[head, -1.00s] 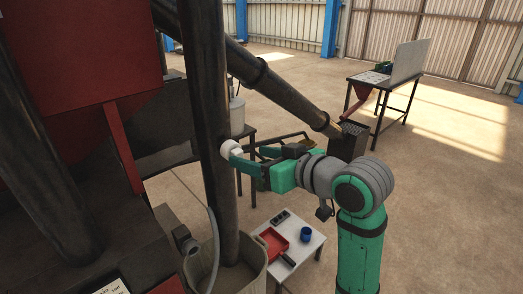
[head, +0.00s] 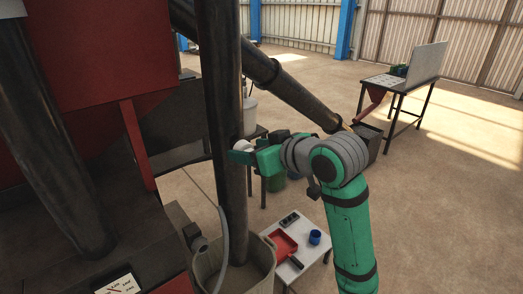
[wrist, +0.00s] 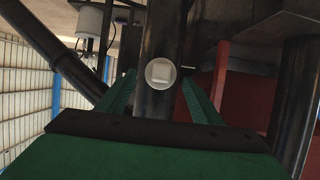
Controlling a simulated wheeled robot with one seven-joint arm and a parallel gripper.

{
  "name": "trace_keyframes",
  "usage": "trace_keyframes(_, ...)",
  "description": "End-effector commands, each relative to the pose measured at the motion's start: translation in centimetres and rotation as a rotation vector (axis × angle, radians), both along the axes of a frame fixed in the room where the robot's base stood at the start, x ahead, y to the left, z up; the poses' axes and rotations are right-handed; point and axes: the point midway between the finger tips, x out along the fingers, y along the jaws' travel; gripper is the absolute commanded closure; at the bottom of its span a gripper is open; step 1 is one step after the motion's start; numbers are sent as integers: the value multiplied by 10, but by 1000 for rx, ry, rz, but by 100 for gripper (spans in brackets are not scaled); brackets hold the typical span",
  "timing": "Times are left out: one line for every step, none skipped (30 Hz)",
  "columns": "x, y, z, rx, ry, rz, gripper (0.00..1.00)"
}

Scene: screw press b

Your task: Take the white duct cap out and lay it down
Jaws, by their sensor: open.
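The white duct cap (wrist: 160,73) is a round disc with a squarish knob, set in the side of the dark upright duct (wrist: 165,30). In the wrist view it sits between the two green fingers of my gripper (wrist: 159,80), with a gap on both sides. In the head view the cap (head: 241,146) shows as a small white patch, partly hidden by my gripper (head: 240,152) at the duct (head: 225,90). My gripper is open and points at the duct. Whether a finger touches the cap or duct cannot be told.
A low white table (head: 310,246) holds a red tray (head: 283,244), a blue cup (head: 315,237) and a dark item. A bin (head: 258,270) stands around the duct's foot. A slanting dark pipe (head: 290,92) passes behind my arm. A red press (head: 90,50) fills the left.

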Motion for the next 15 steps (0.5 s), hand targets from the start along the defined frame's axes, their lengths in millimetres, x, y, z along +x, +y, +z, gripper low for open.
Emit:
trace_keyframes(4,3,-3,0,1,0,40)
trace_keyframes(6,4,-3,1,1,0,40)
trace_keyframes(8,6,-4,1,1,0,40)
trace_keyframes(10,7,-5,1,1,0,40)
trace_keyframes(11,8,-6,1,1,0,40)
trace_keyframes(12,9,-6,1,1,0,40)
trace_keyframes(13,9,-7,0,0,0,40)
trace_keyframes(13,10,-7,0,0,0,40)
trace_keyframes(14,10,-7,0,0,0,40)
trace_keyframes(14,10,-7,0,0,-1,40)
trace_keyframes(14,10,-7,0,0,-1,40)
trace_keyframes(14,10,-7,0,0,-1,40)
trace_keyframes(14,10,-7,0,-1,-1,40)
trace_keyframes(14,10,-7,0,-1,-1,40)
trace_keyframes(14,10,-7,0,-1,-1,40)
